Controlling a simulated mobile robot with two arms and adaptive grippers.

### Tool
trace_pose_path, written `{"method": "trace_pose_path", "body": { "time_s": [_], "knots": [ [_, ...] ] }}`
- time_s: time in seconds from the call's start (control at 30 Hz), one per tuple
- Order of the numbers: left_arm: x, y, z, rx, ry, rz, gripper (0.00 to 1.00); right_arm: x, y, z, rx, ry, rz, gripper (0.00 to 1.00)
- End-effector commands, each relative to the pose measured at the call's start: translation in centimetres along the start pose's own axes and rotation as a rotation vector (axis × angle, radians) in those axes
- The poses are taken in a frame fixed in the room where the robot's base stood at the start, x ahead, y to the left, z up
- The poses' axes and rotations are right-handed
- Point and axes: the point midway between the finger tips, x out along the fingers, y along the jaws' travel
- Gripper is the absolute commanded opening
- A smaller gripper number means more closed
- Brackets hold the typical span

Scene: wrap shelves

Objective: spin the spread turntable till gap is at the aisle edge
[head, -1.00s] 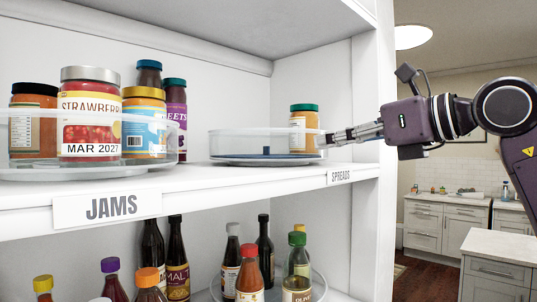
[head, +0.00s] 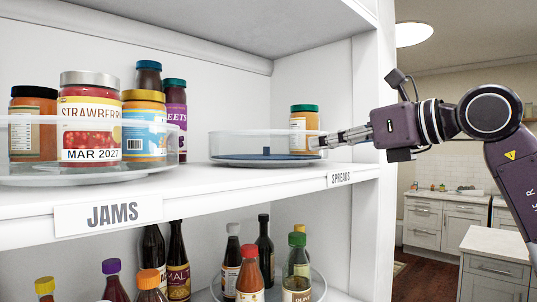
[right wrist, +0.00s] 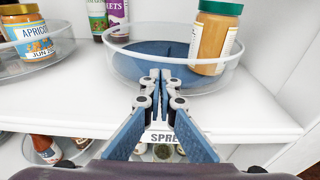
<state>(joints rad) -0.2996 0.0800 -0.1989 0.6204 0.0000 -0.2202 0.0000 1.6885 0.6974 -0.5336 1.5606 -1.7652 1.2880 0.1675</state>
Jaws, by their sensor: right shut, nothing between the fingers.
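The spread turntable (head: 225,146) is a clear-walled round tray on the shelf above the SPREADS label (head: 340,177). One jar with a green lid (head: 304,122) stands in it at the right rear; the blue floor beside it is bare. The right wrist view shows the turntable's rim (right wrist: 119,68) and the jar (right wrist: 213,40) on its right. My right gripper (head: 318,142) is shut and empty, its tips at the near right rim of the turntable. In the right wrist view the fingertips (right wrist: 160,75) overlap the near wall; contact is hard to tell. My left gripper is out of view.
The jams turntable (head: 165,168), holding several jars, stands to the left above the JAMS label (head: 108,212). The shelf's side panel (head: 385,110) is close by my right arm. Bottles (head: 249,275) fill the shelf below. Bare shelf lies between the turntables.

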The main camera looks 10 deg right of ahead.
Motion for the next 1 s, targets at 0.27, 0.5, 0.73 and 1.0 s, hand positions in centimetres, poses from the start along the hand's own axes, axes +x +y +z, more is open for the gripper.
{"method": "trace_pose_path", "body": {
  "time_s": [0.27,0.5,0.73,1.0],
  "knots": [
    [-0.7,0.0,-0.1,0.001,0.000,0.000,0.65,-0.4,-1.7,0.1,0.002,0.001,-0.001,0.00],
    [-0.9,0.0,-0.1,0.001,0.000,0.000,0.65,-0.5,-2.5,-0.1,0.001,0.000,-0.001,0.00],
    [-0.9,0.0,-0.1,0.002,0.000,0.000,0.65,-0.5,-2.4,-0.1,0.000,0.000,0.000,0.00],
    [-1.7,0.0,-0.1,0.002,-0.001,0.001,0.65,-0.3,-3.4,0.2,0.002,0.000,0.000,0.00]
  ]
}}
